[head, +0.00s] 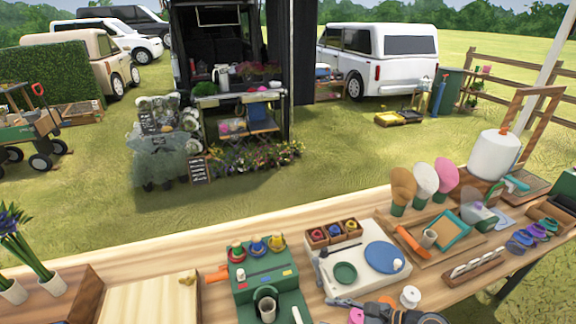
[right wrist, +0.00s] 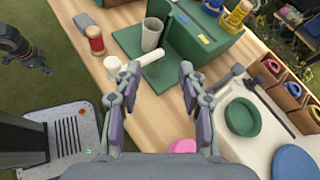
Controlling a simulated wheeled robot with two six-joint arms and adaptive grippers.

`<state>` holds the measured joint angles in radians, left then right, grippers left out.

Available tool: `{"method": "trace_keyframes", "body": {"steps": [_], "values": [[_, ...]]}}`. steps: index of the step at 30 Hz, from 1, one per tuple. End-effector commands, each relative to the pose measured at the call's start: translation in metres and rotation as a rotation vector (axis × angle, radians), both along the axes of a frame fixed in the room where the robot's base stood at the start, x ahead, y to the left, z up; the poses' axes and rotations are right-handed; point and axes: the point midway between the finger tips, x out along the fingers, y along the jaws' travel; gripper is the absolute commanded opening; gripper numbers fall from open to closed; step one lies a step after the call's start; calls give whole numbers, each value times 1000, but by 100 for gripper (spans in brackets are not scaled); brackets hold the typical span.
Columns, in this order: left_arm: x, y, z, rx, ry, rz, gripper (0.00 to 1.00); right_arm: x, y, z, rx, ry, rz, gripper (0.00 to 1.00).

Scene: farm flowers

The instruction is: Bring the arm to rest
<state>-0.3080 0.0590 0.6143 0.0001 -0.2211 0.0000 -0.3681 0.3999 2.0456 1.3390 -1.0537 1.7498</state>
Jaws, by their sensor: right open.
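My right gripper (right wrist: 159,70) is open, its two fingers apart with nothing held between them. It hangs over the table's front edge, by the green stand (right wrist: 198,35) and its cup (right wrist: 153,34). A white stick-like piece (right wrist: 125,72) shows close to its left finger; I cannot tell whether they touch. In the head view my right arm shows dark at the bottom edge, in front of the cream tray (head: 350,287). A dark arm end, seemingly my left gripper (right wrist: 25,50), is at the far left of the right wrist view, over grass; its fingers are unclear.
The wooden table (head: 130,232) holds the green stand (head: 275,294), the cream tray with a blue disc (head: 384,257), a white spool (head: 410,296), and a wooden tray with paper cones. Flowers (head: 20,235) stand at left.

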Motion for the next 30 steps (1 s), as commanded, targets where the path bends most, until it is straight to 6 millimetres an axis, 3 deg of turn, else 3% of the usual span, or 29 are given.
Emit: {"method": "trace_keyframes", "body": {"steps": [9, 13, 20, 30], "values": [[19, 29, 4, 36, -27, -13, 0, -27, -4, -25, -440, -360, 314, 41], [20, 29, 4, 36, -29, -13, 0, -39, -16, -35, -667, -517, 501, 41], [9, 6, 1, 8, -14, -3, 0, -59, -57, -43, -1086, -726, 916, 41], [9, 16, 2, 20, -12, -7, 0, -89, -126, -26, -1456, -754, 1506, 41]]}}
